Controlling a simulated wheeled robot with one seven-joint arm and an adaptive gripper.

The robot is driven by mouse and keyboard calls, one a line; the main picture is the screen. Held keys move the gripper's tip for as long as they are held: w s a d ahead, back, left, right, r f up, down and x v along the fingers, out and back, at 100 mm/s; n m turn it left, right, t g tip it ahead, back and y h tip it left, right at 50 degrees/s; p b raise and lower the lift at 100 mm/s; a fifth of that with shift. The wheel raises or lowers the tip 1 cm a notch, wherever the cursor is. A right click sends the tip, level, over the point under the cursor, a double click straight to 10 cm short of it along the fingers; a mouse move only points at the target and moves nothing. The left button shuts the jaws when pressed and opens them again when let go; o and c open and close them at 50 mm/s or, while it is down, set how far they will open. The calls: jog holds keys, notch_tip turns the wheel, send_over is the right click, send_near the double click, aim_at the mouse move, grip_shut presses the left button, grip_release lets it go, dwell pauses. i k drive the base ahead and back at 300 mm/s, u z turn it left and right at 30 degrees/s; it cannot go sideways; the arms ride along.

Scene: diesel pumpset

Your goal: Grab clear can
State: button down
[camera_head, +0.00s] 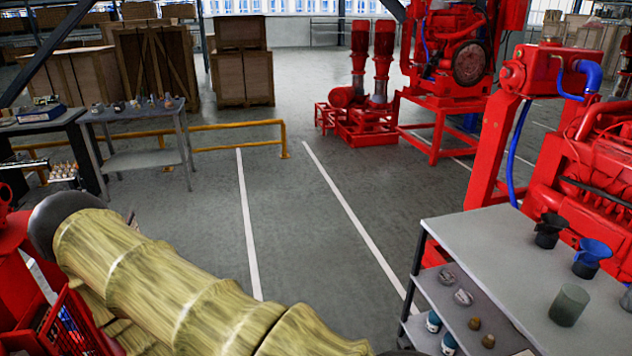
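A greenish-grey, see-through cylinder, which looks like the clear can (569,305), stands upright on the grey top of a cart (480,235) at the lower right. Nothing is touching it that I can see. My arm, in a yellowish fabric sleeve, crosses the lower left and runs out at the bottom edge. My gripper is not in view, so its place relative to the can and its opening cannot be seen.
A black funnel-like cup (548,231) and a blue-topped one (591,256) stand behind the can. The cart's lower shelf holds several small items. Red machinery (590,170) stands close behind the cart. The grey floor with white lines (290,215) is clear in the middle.

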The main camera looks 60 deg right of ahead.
aim_at(571, 300)
jog(key=z, duration=1.7)
jog(key=k, duration=0.45)
jog(key=z, duration=0.1)
